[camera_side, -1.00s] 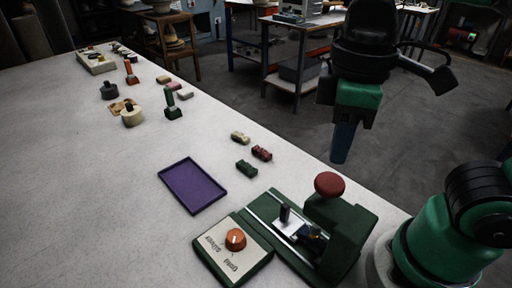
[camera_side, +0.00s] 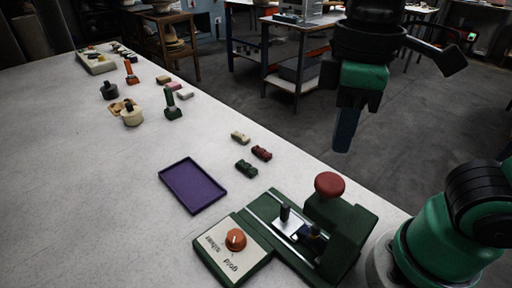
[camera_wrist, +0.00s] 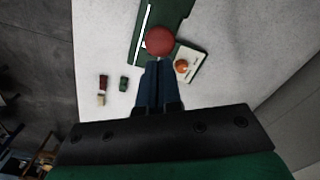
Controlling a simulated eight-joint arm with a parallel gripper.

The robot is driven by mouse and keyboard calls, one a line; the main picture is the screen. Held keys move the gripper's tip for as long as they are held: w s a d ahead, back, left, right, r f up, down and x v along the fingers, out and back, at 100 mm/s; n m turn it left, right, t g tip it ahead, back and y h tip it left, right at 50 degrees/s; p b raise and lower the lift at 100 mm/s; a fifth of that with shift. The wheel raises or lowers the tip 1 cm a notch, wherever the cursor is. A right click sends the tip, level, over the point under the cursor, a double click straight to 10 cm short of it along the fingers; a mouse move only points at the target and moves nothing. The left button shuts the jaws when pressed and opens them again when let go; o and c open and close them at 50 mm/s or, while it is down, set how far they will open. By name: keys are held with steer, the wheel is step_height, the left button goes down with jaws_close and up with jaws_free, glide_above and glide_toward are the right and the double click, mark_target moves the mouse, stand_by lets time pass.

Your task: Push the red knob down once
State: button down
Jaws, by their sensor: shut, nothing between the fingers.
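The red knob (camera_side: 329,185) is a round ball on top of the green press (camera_side: 344,222) at the table's right edge. The knob also shows in the wrist view (camera_wrist: 160,41), just beyond my fingertips. My gripper (camera_side: 342,146) is shut and empty, with its blue fingers pointing down. It hangs above the knob and a little to its right in the side view, clearly apart from it. In the wrist view the shut fingers (camera_wrist: 157,66) point at the knob.
A dial box with an orange knob (camera_side: 236,240) stands left of the press. A purple tray (camera_side: 193,186) lies beyond it. Small green, red and beige blocks (camera_side: 246,167) lie near the table edge. Several stamps and pots stand farther back.

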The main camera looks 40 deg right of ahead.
steer(key=shift+r, duration=1.8)
stand_by(0.6)
steer(key=w+d+f+m+t, duration=0.6)
steer(key=w+f, duration=0.4)
steer(key=f, duration=0.2)
steer(key=shift+w+d+f+t, duration=0.2)
steer(key=shift+w+d+t, duration=0.15)
steer(key=shift+d+t, duration=0.2)
